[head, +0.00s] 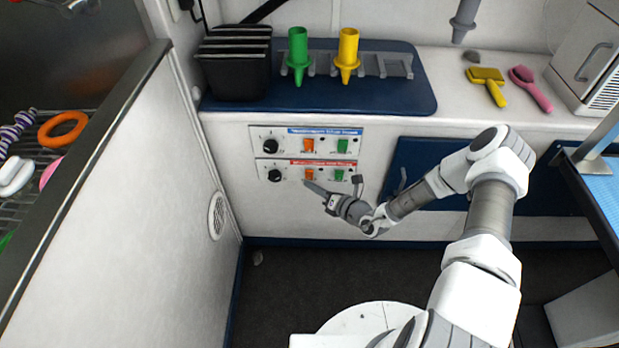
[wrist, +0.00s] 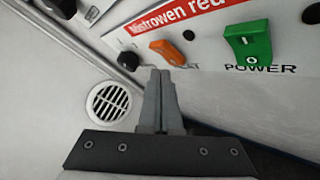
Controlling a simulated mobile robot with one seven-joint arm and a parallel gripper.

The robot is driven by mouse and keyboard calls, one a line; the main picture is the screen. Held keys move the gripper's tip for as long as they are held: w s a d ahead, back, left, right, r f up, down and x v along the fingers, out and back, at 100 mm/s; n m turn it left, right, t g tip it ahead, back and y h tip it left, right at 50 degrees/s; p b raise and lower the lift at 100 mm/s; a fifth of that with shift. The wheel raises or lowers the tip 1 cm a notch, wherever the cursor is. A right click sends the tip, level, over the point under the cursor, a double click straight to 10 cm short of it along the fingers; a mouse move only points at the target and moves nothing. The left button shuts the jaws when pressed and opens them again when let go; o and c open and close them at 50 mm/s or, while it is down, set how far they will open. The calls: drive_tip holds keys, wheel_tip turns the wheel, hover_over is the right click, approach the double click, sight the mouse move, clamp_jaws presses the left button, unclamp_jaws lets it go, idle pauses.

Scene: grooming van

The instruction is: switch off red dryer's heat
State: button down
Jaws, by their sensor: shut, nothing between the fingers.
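The red-labelled dryer panel (head: 290,164) is the lower of two on the white cabinet front. It has a black knob (head: 275,175), an orange rocker switch (head: 309,174) and a green switch (head: 339,175). In the wrist view the red label (wrist: 185,12) is partly cut off; the orange switch (wrist: 168,52) has lettering mostly hidden below it, and the green switch (wrist: 250,45) is marked POWER. My gripper (head: 307,184) is shut and empty, its tips (wrist: 160,73) just below the orange switch. I cannot tell whether they touch it.
A blue-labelled panel (head: 300,130) with similar switches sits directly above. A round vent (head: 217,215) is in the white wall at left. The counter above holds a black bin (head: 234,70), green (head: 298,50) and yellow (head: 347,50) nozzles, and brushes (head: 487,83).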

drive_tip(key=shift+s, duration=0.35)
drive_tip(key=shift+s+a+r+p, duration=0.1)
drive_tip(key=shift+s+r+p, duration=0.15)
drive_tip(key=shift+s+p, duration=0.8)
drive_tip(key=shift+s+r+p, duration=0.2)
drive_tip(key=shift+s+p, duration=0.4)
drive_tip(key=shift+s, duration=0.8)
